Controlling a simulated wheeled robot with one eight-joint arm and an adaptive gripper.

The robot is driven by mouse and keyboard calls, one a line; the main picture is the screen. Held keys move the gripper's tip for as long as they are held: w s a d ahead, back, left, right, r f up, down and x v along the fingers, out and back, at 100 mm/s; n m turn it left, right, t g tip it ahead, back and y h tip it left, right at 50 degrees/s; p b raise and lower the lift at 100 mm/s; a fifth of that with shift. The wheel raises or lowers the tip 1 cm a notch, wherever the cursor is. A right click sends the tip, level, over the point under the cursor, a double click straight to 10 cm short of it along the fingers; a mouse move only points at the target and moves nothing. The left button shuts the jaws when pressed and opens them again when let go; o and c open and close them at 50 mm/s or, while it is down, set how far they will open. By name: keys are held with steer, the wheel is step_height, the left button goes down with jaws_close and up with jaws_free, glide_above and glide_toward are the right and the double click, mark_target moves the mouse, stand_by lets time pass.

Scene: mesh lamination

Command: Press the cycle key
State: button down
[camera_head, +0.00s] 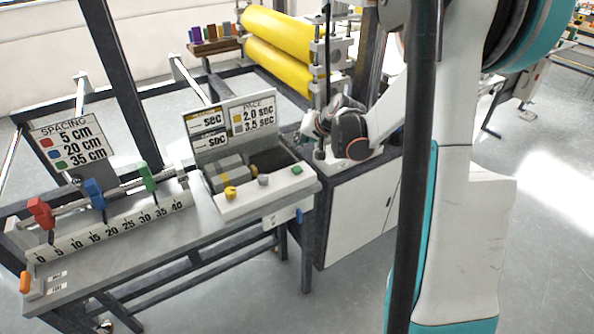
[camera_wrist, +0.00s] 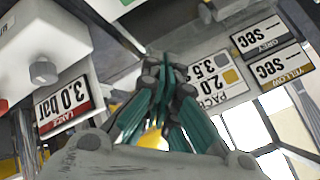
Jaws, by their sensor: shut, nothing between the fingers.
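A white control panel (camera_head: 250,203) on the bench carries a yellow knob (camera_head: 230,192), a grey knob (camera_head: 263,180) and a green button (camera_head: 297,170). No lettering that I can read marks any of them as the cycle key. My gripper (camera_head: 309,126) is behind and above the panel's right end, apart from these controls. In the wrist view my gripper's teal fingers (camera_wrist: 170,65) are closed together with nothing between them. The wrist picture is upside down, with the pace sign (camera_wrist: 218,88) beyond the fingertips.
A spacing rail with red (camera_head: 40,212), blue (camera_head: 95,192) and green (camera_head: 148,176) sliders lies left of the panel. Yellow rollers (camera_head: 280,33) stand behind. A white box with a grey knob (camera_wrist: 43,72) and a 3.0 bar label (camera_wrist: 65,101) shows in the wrist view.

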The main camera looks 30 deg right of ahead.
mark_target(300, 168)
step_height(300, 168, down, 8)
steer(key=b, duration=0.5)
steer(key=shift+r, duration=0.25)
stand_by(1.0)
steer(key=shift+f+b, duration=0.3)
steer(key=shift+f, duration=0.1)
steer(key=shift+f+b, duration=0.45)
steer(key=shift+f, duration=0.05)
stand_by(0.7)
stand_by(0.4)
steer(key=shift+r+p, duration=0.65)
steer(key=shift+r, duration=0.35)
steer(key=shift+r+p, duration=1.7)
steer(key=shift+r, duration=0.85)
steer(key=shift+f, duration=0.1)
